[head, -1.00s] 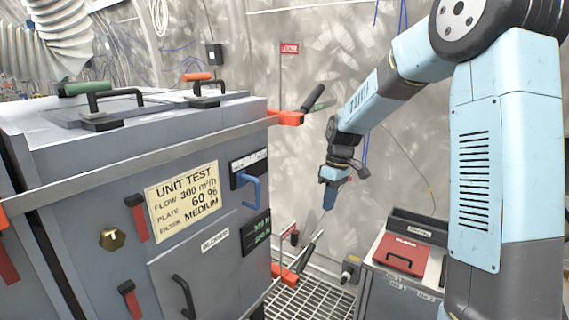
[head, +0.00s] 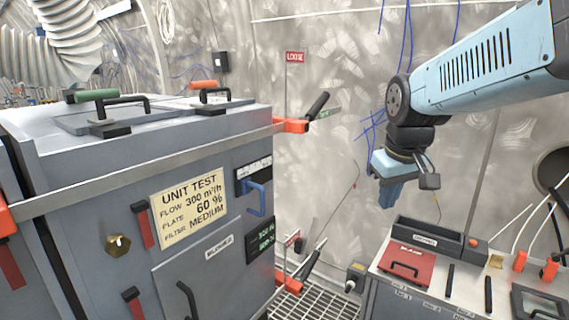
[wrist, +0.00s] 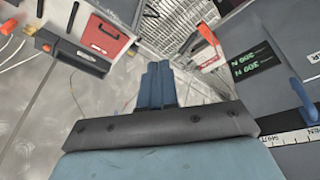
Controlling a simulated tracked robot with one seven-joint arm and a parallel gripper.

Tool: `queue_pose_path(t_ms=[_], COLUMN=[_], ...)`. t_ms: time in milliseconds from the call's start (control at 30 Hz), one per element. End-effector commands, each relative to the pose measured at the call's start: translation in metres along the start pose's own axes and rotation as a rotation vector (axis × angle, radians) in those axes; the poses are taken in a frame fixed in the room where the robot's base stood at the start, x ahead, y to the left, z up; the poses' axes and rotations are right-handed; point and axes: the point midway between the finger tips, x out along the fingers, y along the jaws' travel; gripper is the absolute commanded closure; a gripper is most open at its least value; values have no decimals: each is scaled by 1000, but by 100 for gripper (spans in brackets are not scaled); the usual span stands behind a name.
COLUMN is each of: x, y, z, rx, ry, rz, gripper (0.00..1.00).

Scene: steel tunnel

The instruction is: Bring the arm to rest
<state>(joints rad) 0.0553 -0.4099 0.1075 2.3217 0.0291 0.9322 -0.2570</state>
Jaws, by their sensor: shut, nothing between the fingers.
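My gripper (head: 386,190) hangs from my blue arm on the right side of the head view, above and left of the red case. It is pointing down, in free air in front of the grey wall. In the wrist view its blue fingers (wrist: 158,82) are together and hold nothing. The fingertips are small in the head view.
A large grey unit (head: 120,240) with handles fills the left. A bench (head: 400,292) at lower right bears a red case (head: 406,266) and a dark tray (head: 430,236). A floor grating (head: 318,300) lies between. Cables hang on the wall.

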Motion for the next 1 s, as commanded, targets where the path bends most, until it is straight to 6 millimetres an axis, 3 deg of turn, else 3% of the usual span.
queue_pose_path(t_ms=[300, 500, 1000], x=[-30, -35, -36], y=[-1, -1, -2], z=[65, 90, 98], rx=[189, 270, 294], ry=[129, 181, 195], rz=[28, 26, 24], gripper=[100, 100, 100])
